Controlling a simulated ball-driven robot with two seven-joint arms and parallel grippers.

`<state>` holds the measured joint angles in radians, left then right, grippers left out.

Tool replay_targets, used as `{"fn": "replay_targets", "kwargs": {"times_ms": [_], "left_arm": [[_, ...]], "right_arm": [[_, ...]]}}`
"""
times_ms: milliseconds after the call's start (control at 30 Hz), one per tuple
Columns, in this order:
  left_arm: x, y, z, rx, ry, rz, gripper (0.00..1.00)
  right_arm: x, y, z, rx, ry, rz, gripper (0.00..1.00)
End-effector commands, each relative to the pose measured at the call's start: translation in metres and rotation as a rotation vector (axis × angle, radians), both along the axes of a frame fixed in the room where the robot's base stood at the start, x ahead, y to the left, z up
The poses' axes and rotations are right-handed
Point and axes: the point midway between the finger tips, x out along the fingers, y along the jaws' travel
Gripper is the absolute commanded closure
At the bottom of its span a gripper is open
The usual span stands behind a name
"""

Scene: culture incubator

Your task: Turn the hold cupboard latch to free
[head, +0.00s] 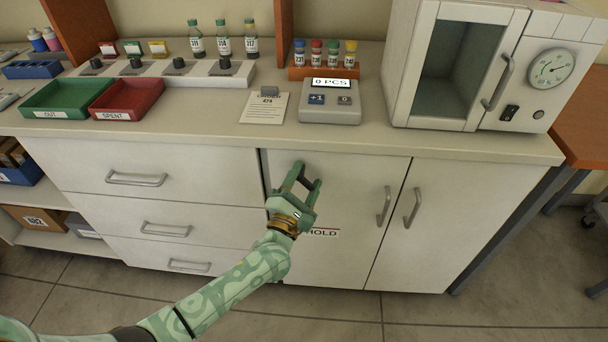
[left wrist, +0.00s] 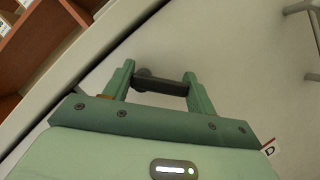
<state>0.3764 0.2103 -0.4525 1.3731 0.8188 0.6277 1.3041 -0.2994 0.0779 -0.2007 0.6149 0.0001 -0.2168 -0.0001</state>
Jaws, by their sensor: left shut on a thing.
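The hold cupboard door (head: 340,180) is a white front with a red-lined HOLD label (head: 324,232) and is shut. My left gripper (head: 306,175) is at the upper left of this door. In the left wrist view the latch (left wrist: 162,86) is a dark grey bar with a rounded end, lying across the gap between the fingers of my left gripper (left wrist: 158,76). The gripper is shut on it, with a finger at each end. In the head view the latch is mostly hidden by the gripper. My right gripper is not in view.
A vertical bar handle (head: 383,206) is on the door's right side, beside another door's handle (head: 412,207). Drawers (head: 150,205) are to the left. The counter edge (head: 300,146) overhangs above the gripper. A counter device (head: 330,102) and an incubator (head: 440,70) stand on top.

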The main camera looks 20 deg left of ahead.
Motion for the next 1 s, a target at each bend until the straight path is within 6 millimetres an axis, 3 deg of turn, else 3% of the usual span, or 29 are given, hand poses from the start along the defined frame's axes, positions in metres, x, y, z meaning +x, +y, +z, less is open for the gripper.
{"fn": "replay_targets", "kwargs": {"times_ms": [500, 1000], "left_arm": [[-0.003, 0.007, 0.000, 0.442, 0.128, -0.001, 0.66], [-0.004, 0.010, -0.006, 0.652, 0.190, -0.003, 0.66]], "right_arm": [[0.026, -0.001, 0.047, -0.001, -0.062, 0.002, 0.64], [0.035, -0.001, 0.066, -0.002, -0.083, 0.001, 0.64]]}}
